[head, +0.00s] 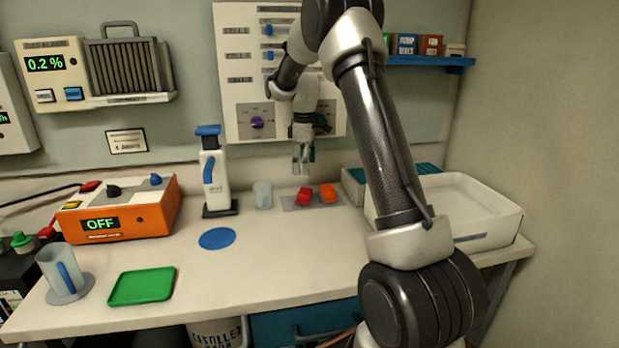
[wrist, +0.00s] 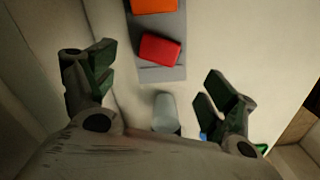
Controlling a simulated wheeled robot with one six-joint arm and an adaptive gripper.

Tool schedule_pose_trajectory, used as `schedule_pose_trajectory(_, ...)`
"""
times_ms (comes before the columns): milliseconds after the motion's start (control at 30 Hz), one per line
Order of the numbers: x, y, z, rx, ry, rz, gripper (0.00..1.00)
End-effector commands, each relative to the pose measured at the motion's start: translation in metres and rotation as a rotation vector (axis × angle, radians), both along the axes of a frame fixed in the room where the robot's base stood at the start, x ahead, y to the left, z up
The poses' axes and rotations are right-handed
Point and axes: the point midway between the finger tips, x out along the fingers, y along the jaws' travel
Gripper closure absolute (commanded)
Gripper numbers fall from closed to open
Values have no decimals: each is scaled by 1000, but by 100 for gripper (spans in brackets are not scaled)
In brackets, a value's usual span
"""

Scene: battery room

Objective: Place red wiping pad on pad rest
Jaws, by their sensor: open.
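The red wiping pad (head: 304,196) lies on a flat grey pad (head: 289,206) at the back of the bench, left of an orange pad (head: 328,193). The wrist view shows the red pad (wrist: 160,49) near the end of a grey strip (wrist: 172,73), with the orange pad (wrist: 154,5) beyond it. I cannot tell for sure which surface is the pad rest; the grey strip holds both pads. My gripper (head: 303,165) hangs above the red pad, pointing down. In the wrist view my gripper (wrist: 155,85) has its fingers wide apart with nothing between them touching.
A grey cup (head: 263,194) stands just left of the pads, and a white pump bottle (head: 214,175) further left. A white tray (head: 462,207) is at right. The front middle is clear.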

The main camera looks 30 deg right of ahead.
Motion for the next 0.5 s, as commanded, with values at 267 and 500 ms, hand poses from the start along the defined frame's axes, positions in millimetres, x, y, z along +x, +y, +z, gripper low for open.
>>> schedule_pose_trajectory(267,-21,12,38,-2,-24,-47,15)
schedule_pose_trajectory(500,-134,39,126,13,-138,-310,15)
